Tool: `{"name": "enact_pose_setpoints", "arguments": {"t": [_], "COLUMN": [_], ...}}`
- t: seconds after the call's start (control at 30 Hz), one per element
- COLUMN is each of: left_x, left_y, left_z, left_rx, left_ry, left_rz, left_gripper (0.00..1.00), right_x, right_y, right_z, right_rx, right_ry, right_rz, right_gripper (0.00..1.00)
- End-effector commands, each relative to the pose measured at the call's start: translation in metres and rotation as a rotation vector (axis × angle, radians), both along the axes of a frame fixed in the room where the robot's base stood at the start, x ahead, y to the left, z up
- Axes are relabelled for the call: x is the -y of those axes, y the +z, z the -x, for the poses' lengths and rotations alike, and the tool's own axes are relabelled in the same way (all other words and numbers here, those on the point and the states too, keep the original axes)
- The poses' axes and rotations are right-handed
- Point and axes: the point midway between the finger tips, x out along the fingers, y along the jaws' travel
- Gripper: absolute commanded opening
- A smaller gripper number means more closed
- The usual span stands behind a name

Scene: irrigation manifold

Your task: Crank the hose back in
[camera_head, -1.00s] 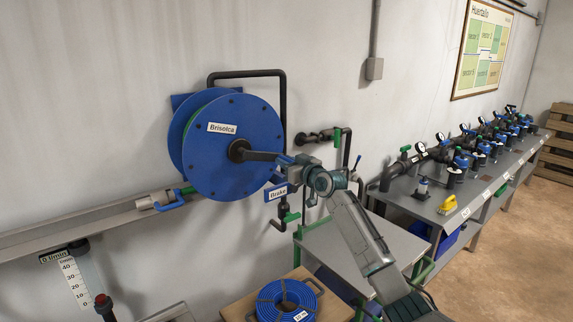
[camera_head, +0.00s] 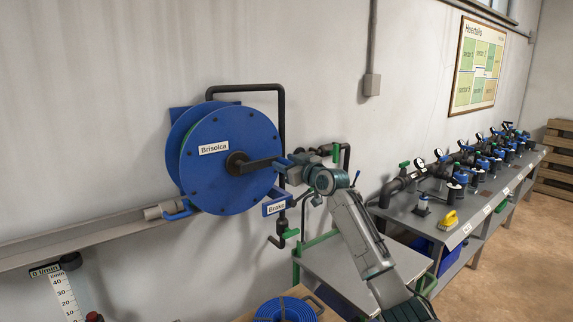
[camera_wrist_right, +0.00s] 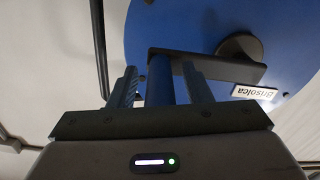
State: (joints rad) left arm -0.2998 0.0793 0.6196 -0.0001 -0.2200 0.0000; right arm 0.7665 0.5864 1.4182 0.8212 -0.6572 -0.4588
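The blue hose reel (camera_head: 235,190), labelled "Brisolca", is on the wall at centre left in the head view. Its black crank arm (camera_head: 262,163) points right from the hub. My right gripper (camera_head: 290,167) is at the crank's outer end. In the right wrist view its fingers (camera_wrist_right: 160,85) are drawn in around the blue crank handle (camera_wrist_right: 160,78); slim gaps seem to show beside it. The grey hose end (camera_head: 156,212) lies by a blue fitting at the reel's lower left. My left gripper is not in view.
A blue sign reading "Brake" (camera_head: 277,207) is just below the crank, near dark pipes. A grey shelf (camera_head: 70,238) runs along the wall at left. A coiled blue hose (camera_head: 285,310) lies below. A bench with valves (camera_head: 440,218) stands at right.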

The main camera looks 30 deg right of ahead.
Motion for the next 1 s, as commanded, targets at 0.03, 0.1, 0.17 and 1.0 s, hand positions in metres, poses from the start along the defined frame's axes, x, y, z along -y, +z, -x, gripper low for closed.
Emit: {"name": "enact_pose_setpoints", "arguments": {"t": [0.03,0.1,0.17,1.0], "left_x": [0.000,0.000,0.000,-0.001], "left_y": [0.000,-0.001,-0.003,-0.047], "left_z": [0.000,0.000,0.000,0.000], "left_rx": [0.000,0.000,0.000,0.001], "left_ry": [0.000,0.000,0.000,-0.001], "left_rz": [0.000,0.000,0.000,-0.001], "left_gripper": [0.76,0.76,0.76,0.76], "right_x": [0.000,0.000,0.001,0.009], "right_y": [-0.001,-0.001,-0.002,-0.001], "right_z": [0.000,0.001,0.004,0.108], "right_rx": [-0.001,-0.001,-0.001,-0.001], "right_ry": [0.000,0.000,-0.001,0.000], "right_rz": [0.000,0.001,0.003,0.001], "right_gripper": [0.45,0.45,0.45,0.45]}}
